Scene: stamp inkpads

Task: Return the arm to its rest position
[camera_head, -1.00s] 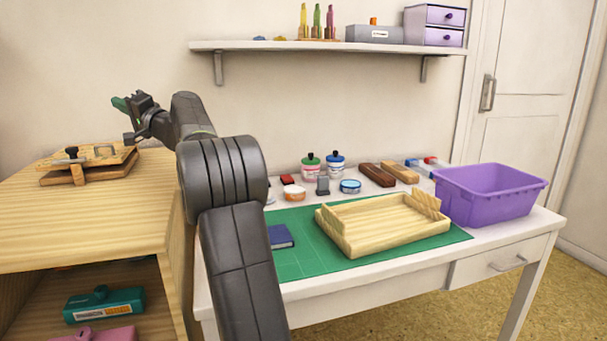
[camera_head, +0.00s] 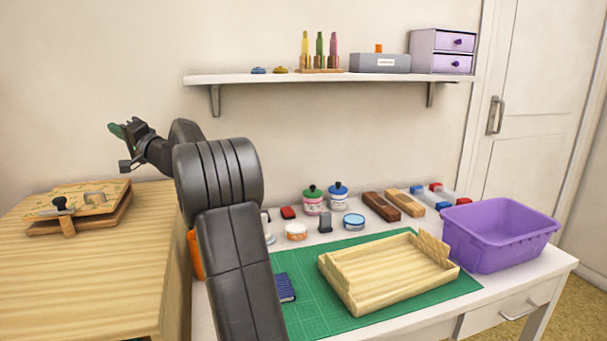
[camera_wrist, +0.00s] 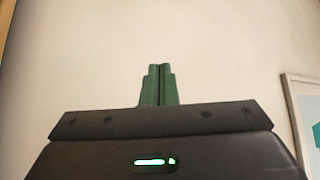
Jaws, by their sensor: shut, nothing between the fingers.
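My gripper (camera_head: 116,130) is raised at the left in the head view, above the back of the wooden cabinet top (camera_head: 100,260) and in front of the wall. In the wrist view its green fingers (camera_wrist: 160,84) are pressed together with nothing between them. Behind them the wrist view shows mostly bare wall. My dark arm stands in the left middle of the head view and hides part of the table's left end.
A wooden press (camera_head: 80,205) sits on the cabinet. The table holds a green mat (camera_head: 330,322), a wooden tray (camera_head: 405,283), a purple bin (camera_head: 500,240), inkpads and jars. A wall shelf (camera_head: 330,77) runs above. The wrist view shows a picture frame (camera_wrist: 290,105).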

